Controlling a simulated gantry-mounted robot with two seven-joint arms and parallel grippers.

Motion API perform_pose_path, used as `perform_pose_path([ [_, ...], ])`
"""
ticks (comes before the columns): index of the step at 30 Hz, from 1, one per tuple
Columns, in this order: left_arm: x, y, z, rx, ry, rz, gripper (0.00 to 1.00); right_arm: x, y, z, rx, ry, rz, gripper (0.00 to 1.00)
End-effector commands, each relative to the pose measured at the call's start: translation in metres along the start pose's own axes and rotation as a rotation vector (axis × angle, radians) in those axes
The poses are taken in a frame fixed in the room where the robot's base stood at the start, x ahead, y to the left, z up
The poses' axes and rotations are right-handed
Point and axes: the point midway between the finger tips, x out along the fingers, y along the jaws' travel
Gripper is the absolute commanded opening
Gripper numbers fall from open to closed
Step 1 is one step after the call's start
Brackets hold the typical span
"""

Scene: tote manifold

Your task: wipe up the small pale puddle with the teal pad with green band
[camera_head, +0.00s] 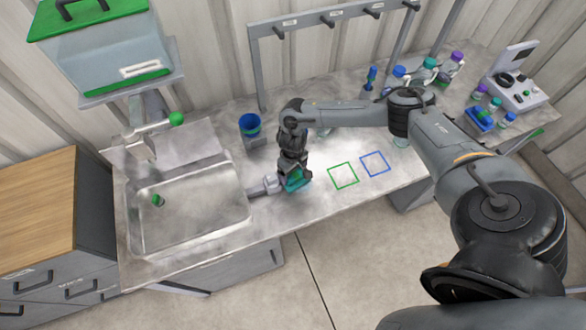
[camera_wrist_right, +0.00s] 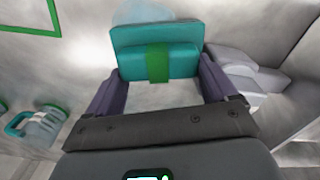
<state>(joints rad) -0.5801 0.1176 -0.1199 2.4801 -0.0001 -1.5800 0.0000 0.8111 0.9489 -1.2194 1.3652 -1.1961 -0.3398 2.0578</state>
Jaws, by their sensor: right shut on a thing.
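The teal pad with the green band (camera_wrist_right: 186,61) is between the fingers of my right gripper (camera_wrist_right: 158,88), which is shut on it. In the head view the pad (camera_head: 296,181) shows under my right gripper (camera_head: 293,172), low over the bench near its front edge. I cannot tell whether it touches the bench. A small pale bluish patch, seemingly the puddle (camera_wrist_right: 142,12), shows just beyond the pad in the right wrist view, partly hidden by it. I cannot make out the puddle in the head view. My left gripper is not in view.
A grey device (camera_head: 263,188) lies just left of the pad, beside the sink (camera_head: 190,243). Green (camera_head: 343,175) and blue (camera_head: 375,164) square outlines mark the bench to the right. A blue cup (camera_head: 249,124) and a rack (camera_head: 255,62) stand behind. Several capped bottles stand back right.

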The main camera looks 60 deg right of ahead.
Motion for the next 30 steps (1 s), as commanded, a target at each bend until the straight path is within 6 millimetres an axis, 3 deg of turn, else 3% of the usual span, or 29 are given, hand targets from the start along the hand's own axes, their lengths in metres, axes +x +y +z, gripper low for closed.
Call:
perform_pose_path([
  [1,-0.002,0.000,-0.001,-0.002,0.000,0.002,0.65,-0.003,-0.007,-0.003,-0.005,0.008,-0.018,0.37],
  [8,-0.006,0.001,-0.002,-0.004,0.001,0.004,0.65,-0.004,-0.001,-0.001,-0.003,0.008,-0.015,0.37],
  [18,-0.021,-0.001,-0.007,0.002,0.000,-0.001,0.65,-0.004,0.026,0.010,0.001,0.002,-0.004,0.37],
  [30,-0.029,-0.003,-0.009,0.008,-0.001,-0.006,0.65,-0.002,0.045,0.016,0.002,0.001,0.001,0.37],
])
